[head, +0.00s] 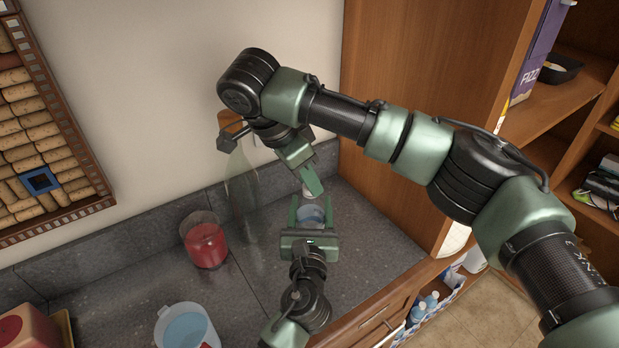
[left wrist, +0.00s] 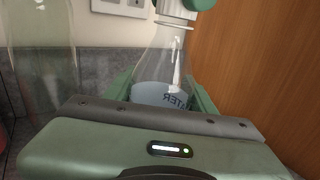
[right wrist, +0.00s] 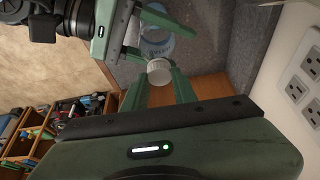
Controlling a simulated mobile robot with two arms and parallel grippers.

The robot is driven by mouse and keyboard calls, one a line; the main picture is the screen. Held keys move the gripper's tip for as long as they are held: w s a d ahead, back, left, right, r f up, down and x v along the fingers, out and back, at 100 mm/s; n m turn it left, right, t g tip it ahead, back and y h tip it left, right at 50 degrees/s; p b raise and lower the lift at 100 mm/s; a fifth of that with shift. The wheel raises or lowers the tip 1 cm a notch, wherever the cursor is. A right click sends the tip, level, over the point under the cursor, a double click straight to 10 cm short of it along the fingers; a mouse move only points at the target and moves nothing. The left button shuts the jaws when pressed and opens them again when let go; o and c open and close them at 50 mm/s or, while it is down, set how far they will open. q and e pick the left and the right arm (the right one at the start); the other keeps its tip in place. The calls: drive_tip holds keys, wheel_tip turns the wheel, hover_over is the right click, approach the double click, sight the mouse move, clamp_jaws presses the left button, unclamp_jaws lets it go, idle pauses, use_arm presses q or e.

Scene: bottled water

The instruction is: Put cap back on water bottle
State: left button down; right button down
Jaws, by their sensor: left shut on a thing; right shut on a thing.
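The clear water bottle (head: 311,215) stands near the counter's back right corner. My left gripper (head: 310,212) is shut around its lower body; the left wrist view shows the bottle (left wrist: 162,65) upright between the fingers. My right gripper (head: 311,186) is above the bottle, pointing down. It is shut on the white cap (right wrist: 160,72), which sits between its fingertips in the right wrist view. In the left wrist view the cap (left wrist: 175,9) is at the bottle's mouth. I cannot tell whether it is seated on the neck or just above it.
A tall glass bottle (head: 242,190) stands by the back wall, left of the grippers. A red jar (head: 206,246) and a clear container with bluish contents (head: 187,328) stand farther left. A wooden cabinet side (head: 410,60) rises close on the right. Some counter between them is bare.

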drive_tip(key=m+g, duration=0.1)
drive_tip(key=m, duration=0.1)
drive_tip(key=m+g, duration=0.1)
drive_tip(key=m, duration=0.2)
drive_tip(key=shift+w+a+h, duration=0.15)
drive_tip(key=shift+a+h, duration=0.05)
drive_tip(key=shift+h, duration=0.1)
drive_tip(key=shift+d, duration=0.1)
drive_tip(key=c, duration=1.1)
unclamp_jaws()
drive_tip(key=shift+r, duration=2.25)
